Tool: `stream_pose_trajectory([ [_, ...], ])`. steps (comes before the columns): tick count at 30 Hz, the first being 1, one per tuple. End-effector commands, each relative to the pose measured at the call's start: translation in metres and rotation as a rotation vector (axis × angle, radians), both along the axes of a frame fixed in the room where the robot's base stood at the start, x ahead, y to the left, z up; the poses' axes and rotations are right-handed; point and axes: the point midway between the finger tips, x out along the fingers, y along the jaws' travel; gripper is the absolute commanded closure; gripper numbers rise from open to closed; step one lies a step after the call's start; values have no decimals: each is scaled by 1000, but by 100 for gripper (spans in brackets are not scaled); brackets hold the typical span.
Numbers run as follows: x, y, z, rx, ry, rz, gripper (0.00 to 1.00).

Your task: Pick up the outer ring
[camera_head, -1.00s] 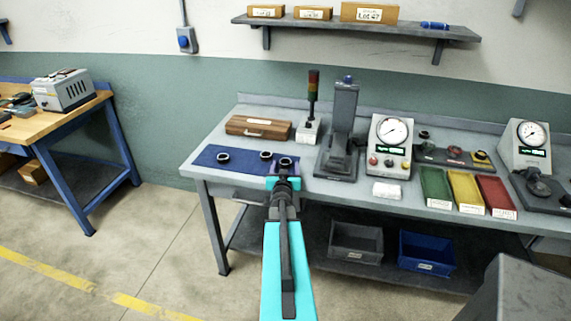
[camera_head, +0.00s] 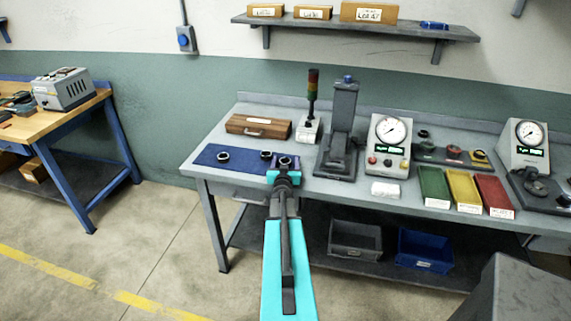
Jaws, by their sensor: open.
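Dark rings lie on a blue mat (camera_head: 209,163) at the left end of the grey workbench. A larger ring (camera_head: 223,155) lies toward the left of the mat, and a smaller dark ring (camera_head: 266,155) lies near its right side. Another ring (camera_head: 285,162) shows just at the tip of my arm. Which of them is the outer ring I cannot tell. My gripper (camera_head: 284,172) is open at the right end of the mat, at or just in front of that third ring. The fingertips are small, and contact cannot be made out.
A wooden box (camera_head: 258,127) stands behind the mat, with a signal tower (camera_head: 311,110) and a grey press (camera_head: 341,135) to the right. Dial gauges (camera_head: 390,142) and coloured trays (camera_head: 465,190) fill the bench further right. A shelf (camera_head: 355,27) hangs above.

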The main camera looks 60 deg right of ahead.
Motion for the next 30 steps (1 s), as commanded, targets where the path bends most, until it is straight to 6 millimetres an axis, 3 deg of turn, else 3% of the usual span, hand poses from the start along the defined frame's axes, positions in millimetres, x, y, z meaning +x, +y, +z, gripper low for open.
stream_pose_trajectory([
  [6,1,1,0,0,0,1,38],
  [15,1,1,1,-1,-1,1,85],
  [30,1,1,9,-1,0,2,85],
])
